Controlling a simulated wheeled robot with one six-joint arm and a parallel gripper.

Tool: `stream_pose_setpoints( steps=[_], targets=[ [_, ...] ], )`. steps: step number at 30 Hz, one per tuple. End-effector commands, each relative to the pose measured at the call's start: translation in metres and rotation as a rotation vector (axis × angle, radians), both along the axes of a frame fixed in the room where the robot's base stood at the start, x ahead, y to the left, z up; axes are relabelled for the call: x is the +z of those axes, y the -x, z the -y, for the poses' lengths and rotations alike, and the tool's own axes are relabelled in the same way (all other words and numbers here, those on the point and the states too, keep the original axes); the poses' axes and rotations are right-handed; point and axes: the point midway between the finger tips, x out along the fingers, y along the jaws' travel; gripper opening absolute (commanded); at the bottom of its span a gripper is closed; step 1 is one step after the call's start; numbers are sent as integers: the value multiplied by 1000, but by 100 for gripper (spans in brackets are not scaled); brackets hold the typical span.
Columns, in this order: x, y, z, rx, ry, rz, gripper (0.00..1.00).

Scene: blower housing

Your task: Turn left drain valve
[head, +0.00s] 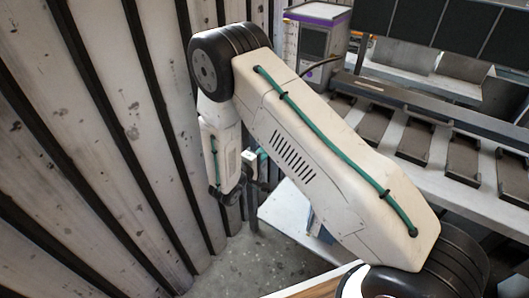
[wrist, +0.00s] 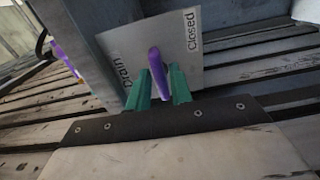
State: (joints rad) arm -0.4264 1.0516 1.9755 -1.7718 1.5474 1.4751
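In the wrist view, a purple valve handle (wrist: 156,62) stands in front of a grey plate (wrist: 190,70) that reads "Drain" and "Closed". My gripper (wrist: 160,82) has its two green fingers on either side of this handle, close together, with the handle filling the gap between them. A second purple handle (wrist: 66,58) shows at the left of the wrist view, apart from the fingers. In the head view my gripper (head: 255,165) is small and partly hidden by my arm, low near the wall. The valve handles cannot be made out there.
A ribbed pale wall (head: 90,130) runs close along the left of my arm. A bench with dark trays (head: 425,140) and a grey and purple box (head: 318,35) stand at the right and back. Bare floor (head: 250,262) shows below my gripper.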

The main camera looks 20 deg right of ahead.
Motion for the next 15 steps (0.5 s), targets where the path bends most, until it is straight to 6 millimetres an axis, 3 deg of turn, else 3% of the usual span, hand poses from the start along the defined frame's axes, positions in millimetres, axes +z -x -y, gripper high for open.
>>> stream_pose_setpoints(
  steps=[10, 15],
  targets=[
    [0, 1, -1, 1, 1, -1, 34],
    [0, 12, -19, 4, 1, -1, 34]
  ],
)
